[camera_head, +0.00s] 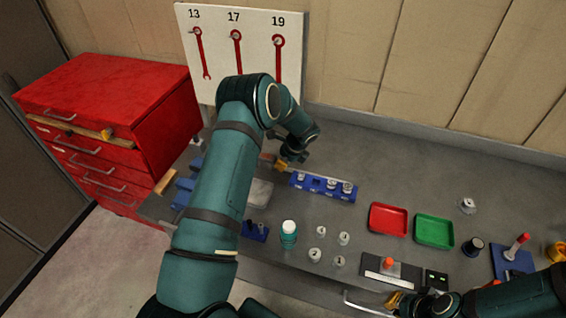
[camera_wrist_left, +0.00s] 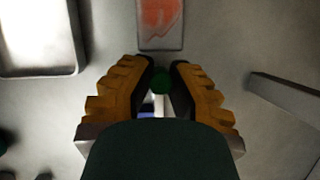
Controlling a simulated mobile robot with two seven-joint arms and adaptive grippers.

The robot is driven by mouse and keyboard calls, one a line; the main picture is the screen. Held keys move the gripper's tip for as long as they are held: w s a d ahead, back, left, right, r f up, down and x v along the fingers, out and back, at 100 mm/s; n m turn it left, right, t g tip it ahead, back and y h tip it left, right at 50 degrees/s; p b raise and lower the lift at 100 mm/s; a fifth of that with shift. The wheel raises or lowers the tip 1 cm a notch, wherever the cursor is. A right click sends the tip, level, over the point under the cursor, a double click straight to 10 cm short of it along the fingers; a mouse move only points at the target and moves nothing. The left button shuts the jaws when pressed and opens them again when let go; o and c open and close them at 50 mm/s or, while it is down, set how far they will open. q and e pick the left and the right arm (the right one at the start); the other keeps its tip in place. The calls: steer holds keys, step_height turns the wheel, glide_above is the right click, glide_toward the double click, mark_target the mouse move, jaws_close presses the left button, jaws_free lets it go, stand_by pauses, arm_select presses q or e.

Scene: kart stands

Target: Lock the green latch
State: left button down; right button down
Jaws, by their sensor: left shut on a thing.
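The green latch's round green knob (camera_wrist_left: 161,83) shows between the fingertips in the left wrist view. A pale stem shows below it, but the rest of the latch is hidden by my gripper. My left gripper (camera_wrist_left: 160,75) is shut on the green knob. In the head view, the left gripper (camera_head: 282,165) is low over the back of the bench, left of the blue socket rail, and it hides the latch there. My right gripper (camera_head: 394,300) is at the bottom right, partly seen; its opening is unclear.
A red-marked plate (camera_wrist_left: 162,22) lies just beyond the fingertips. A grey tray (camera_head: 261,194) is in front. The blue rail (camera_head: 300,188) with several sockets stands close right. Red (camera_head: 388,220) and green (camera_head: 434,231) trays lie farther right. A tool board (camera_head: 258,50) stands behind.

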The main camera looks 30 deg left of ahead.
mark_target(291, 169)
arm_select(q)
steer(key=shift+w+d+f+b, duration=0.15)
steer(key=shift+d+b, duration=0.1)
steer(key=shift+d, duration=0.35)
steer(key=shift+w+d+b, duration=0.15)
steer(key=shift+d+b, duration=0.1)
steer(key=shift+d, duration=0.65)
steer(key=c, duration=0.9)
jaws_free()
steer(key=shift+o, duration=0.2)
steer(key=shift+w, duration=0.1)
steer(key=shift+r, duration=0.2)
steer(key=v, duration=1.1)
steer(key=shift+r, duration=0.4)
steer(key=shift+d, duration=0.1)
